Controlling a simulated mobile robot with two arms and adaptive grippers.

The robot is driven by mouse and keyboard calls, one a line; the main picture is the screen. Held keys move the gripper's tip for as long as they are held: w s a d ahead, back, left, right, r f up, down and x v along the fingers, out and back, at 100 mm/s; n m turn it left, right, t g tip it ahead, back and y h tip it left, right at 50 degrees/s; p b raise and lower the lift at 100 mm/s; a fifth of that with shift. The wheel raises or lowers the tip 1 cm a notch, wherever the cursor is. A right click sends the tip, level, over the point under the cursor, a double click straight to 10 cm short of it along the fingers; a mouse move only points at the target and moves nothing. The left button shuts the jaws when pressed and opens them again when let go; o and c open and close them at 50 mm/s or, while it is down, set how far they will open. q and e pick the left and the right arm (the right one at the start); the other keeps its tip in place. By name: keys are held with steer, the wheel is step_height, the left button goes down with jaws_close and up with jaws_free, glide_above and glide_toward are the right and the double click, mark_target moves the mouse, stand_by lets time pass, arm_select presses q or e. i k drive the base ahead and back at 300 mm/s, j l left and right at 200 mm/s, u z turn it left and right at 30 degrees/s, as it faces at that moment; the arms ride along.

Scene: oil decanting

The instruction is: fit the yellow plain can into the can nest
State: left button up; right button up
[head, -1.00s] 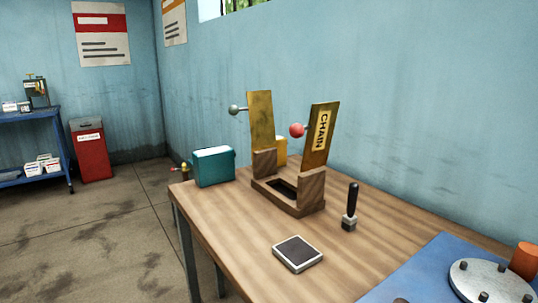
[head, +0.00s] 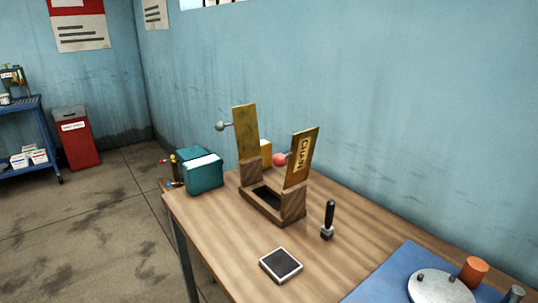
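A yellow object (head: 265,150) shows partly behind the brass plates on the wooden table; most of it is hidden, and I cannot tell whether it is the yellow plain can. I cannot identify the can nest for certain in this view. A blue mat (head: 385,280) at the lower right carries a round metal plate with pegs (head: 440,289), cut off by the bottom edge. Neither of my grippers is in view.
A red bin (head: 75,143) stands on the floor.

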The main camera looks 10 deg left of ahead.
mark_target(285, 207)
steer(key=i+j+z, duration=0.1)
steer(key=j+z, duration=0.3)
steer(key=i+j+z, duration=0.1)
steer(key=z, duration=0.3)
steer(key=j+z, duration=0.35)
steer(key=j, duration=0.1)
